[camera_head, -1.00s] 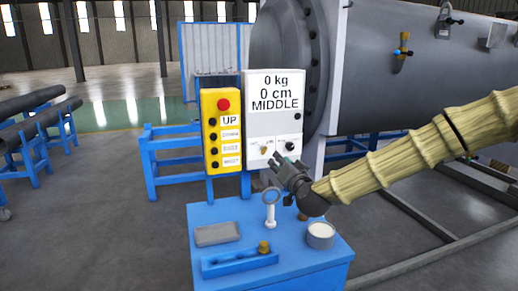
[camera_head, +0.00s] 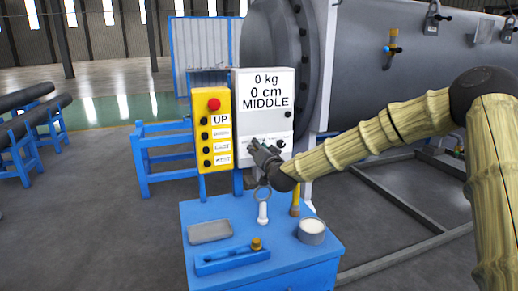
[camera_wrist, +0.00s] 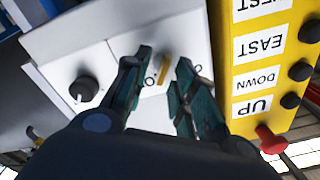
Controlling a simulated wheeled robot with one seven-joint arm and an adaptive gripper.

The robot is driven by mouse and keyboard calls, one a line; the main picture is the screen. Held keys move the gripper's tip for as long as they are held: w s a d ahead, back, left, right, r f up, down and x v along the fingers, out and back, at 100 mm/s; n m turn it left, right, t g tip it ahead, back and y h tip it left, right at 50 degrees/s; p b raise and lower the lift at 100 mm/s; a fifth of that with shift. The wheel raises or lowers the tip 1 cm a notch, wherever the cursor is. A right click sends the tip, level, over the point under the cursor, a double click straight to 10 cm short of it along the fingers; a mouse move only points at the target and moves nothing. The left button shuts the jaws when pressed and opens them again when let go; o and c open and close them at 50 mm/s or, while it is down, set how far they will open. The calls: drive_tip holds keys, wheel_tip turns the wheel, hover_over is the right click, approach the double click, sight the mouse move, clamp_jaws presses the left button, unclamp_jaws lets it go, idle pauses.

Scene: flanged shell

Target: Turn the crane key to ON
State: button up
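The white control panel (camera_head: 263,100) reads "0 kg", "0 cm" and "MIDDLE". Its lower part holds the crane key, a small brass-coloured tab (camera_wrist: 165,68) in the wrist view, where the panel looks upside down. A black round knob (camera_wrist: 84,89) sits beside the key on the same panel. My gripper (camera_head: 256,146) is at the lower panel face in the head view and hides the key there. In the wrist view my gripper (camera_wrist: 163,60) is open, with one dark green finger on each side of the key. I see gaps between the fingers and the key.
A yellow button box (camera_head: 213,130) with a red button adjoins the panel. Below stands a blue table (camera_head: 195,225) with a ring-topped white part (camera_head: 262,212), a white-topped cup (camera_head: 312,230) and a grey tray (camera_head: 210,232). A large grey flanged shell (camera_head: 370,60) is behind.

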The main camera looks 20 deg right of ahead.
drive_tip(key=shift+c, duration=0.2)
clamp_jaws()
drive_tip(key=shift+d+m+b, duration=0.1)
drive_tip(key=shift+m+b, duration=1)
drive_tip(key=shift+b, duration=0.2)
drive_tip(key=shift+o, duration=0.2)
unclamp_jaws()
